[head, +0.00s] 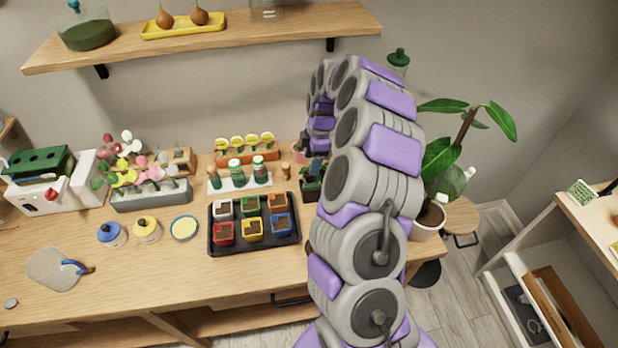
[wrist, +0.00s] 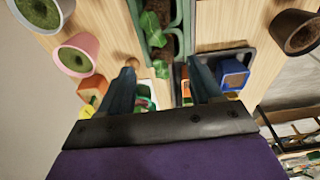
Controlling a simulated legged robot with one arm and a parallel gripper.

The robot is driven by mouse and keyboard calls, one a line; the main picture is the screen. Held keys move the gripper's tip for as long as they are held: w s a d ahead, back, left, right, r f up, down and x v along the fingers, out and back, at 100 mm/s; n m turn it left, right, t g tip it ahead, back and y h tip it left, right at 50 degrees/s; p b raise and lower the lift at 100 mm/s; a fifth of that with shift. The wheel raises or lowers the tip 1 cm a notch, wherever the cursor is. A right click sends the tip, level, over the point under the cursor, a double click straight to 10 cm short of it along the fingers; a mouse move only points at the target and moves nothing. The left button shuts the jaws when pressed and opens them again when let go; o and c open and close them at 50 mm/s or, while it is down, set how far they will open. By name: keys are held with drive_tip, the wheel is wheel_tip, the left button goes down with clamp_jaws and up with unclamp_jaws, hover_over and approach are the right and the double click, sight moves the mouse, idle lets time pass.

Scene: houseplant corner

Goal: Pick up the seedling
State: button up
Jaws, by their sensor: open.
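Small green leafy seedlings (wrist: 151,24) stand in a narrow green planter with cells (wrist: 187,25) in the wrist view. One seedling's leaves (wrist: 160,68) show between the fingertips; I cannot tell how close they are. My gripper (wrist: 160,65) is open and empty, its two dark blue fingers on either side of the planter's near end. In the head view my gripper (head: 318,168) points down over the dark planter (head: 311,189), right of the black tray. My arm hides much of the planter there.
A black tray (head: 212,247) holds several coloured pots with soil, among them a blue pot (wrist: 232,73). A pink pot (wrist: 76,56) and a brown pot (wrist: 296,32) flank the planter. A large potted plant (head: 430,215) stands right of my arm. A shelf (head: 230,40) hangs above.

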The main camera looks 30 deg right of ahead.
sight(310, 177)
wheel_tip(310, 177, down, 4)
drive_tip(key=shift+s+a+r+b, duration=0.1)
drive_tip(key=shift+a+b, duration=0.05)
drive_tip(key=shift+b, duration=0.3)
drive_tip(key=shift+a+f, duration=0.25)
drive_tip(key=shift+f, duration=0.05)
drive_tip(key=shift+a, duration=0.1)
drive_tip(key=shift+c, duration=0.4)
drive_tip(key=c, duration=1)
